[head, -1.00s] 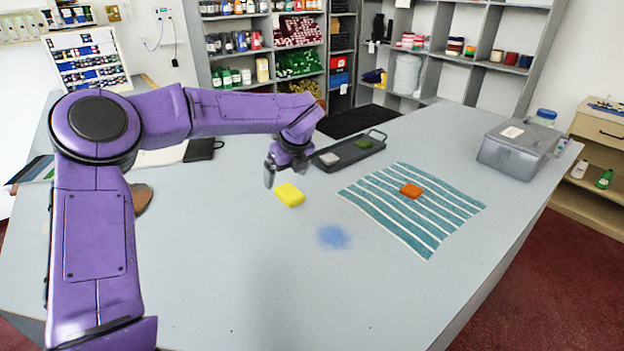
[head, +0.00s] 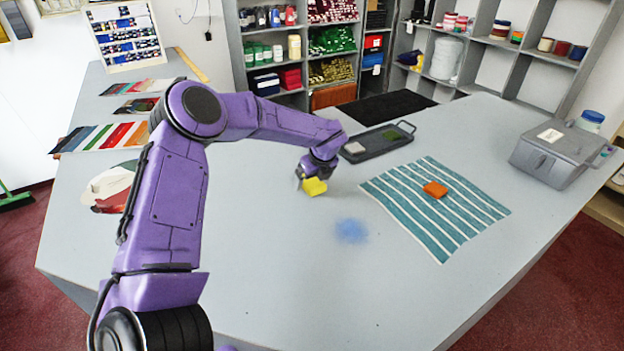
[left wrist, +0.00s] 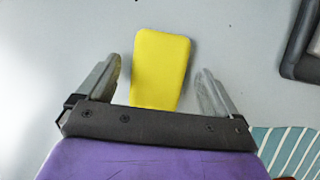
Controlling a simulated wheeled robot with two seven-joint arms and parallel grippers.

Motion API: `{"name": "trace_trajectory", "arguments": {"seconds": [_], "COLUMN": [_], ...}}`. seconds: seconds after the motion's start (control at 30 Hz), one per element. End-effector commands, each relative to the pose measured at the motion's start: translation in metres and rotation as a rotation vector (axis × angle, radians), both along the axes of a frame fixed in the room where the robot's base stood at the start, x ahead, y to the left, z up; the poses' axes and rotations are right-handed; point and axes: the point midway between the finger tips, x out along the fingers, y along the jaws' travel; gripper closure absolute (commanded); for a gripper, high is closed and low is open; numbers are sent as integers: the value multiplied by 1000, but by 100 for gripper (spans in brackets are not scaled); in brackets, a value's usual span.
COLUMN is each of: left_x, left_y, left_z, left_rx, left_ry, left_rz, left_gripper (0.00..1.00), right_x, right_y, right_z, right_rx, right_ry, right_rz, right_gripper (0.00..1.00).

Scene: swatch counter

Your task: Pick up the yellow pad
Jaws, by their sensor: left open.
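The yellow pad (head: 314,187) lies on the grey counter, left of the striped cloth. In the left wrist view the yellow pad (left wrist: 160,68) is a rounded block, its near end between the two fingers and its far end reaching beyond the fingertips. My left gripper (head: 308,182) is right at the pad, over its back left side in the head view. In the left wrist view the left gripper (left wrist: 160,82) is open, with a gap between the pad and each finger, wider on the right. My right gripper is not in view.
A teal striped cloth (head: 448,225) with an orange pad (head: 435,189) lies to the right. A dark tray (head: 402,126) with a grey and a green pad lies behind. A grey lidded box (head: 550,170) stands far right. A blue smudge (head: 351,231) marks the counter. The front is clear.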

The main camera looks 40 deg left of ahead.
Motion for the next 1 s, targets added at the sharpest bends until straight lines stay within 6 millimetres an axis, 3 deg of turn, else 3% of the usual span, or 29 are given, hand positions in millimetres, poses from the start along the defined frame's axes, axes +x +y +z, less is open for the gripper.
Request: {"name": "trace_trajectory", "arguments": {"seconds": [1.0], "left_x": [0], "left_y": [0], "left_z": [-5], "left_rx": [1], "left_ry": [-1], "left_rz": [0], "left_gripper": [6], "right_x": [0], "right_y": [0], "right_z": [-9], "right_rx": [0], "right_ry": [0], "right_rz": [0], "right_gripper": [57]}}
